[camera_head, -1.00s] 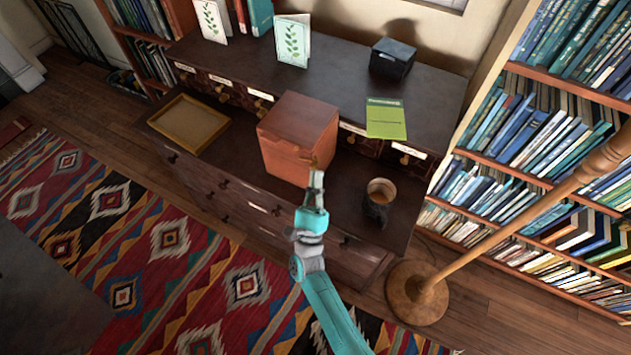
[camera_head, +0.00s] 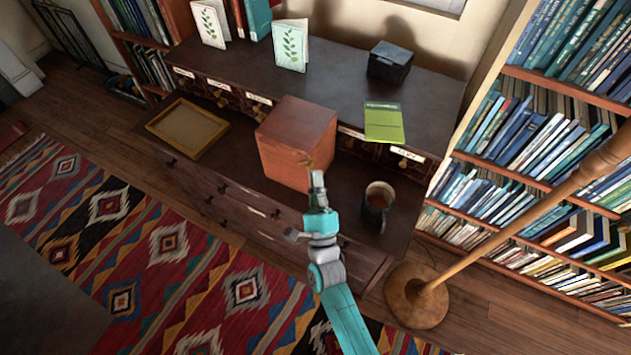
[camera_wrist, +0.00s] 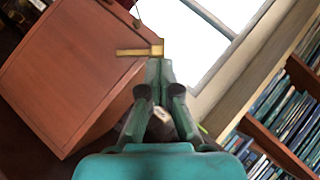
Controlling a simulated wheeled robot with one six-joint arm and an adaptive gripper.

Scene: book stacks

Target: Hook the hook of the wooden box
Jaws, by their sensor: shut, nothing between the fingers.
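The wooden box (camera_head: 297,143) is a reddish-brown cube on the dark desk. In the wrist view the box (camera_wrist: 70,75) is on the left, tilted in the picture. Its brass hook (camera_wrist: 138,51) sticks out sideways near the box's right edge, with a small block at its right end. My gripper (camera_head: 317,177) is in front of the box's right front side. In the wrist view my gripper (camera_wrist: 159,65) is shut and empty, its tips right at the block end of the hook. I cannot tell whether they touch it.
A dark mug (camera_head: 377,206) stands just right of my gripper. A wooden tray (camera_head: 187,128) lies left of the box. A green booklet (camera_head: 384,123) and a black box (camera_head: 391,61) are on the upper shelf. A lamp stand (camera_head: 417,295) is at the right.

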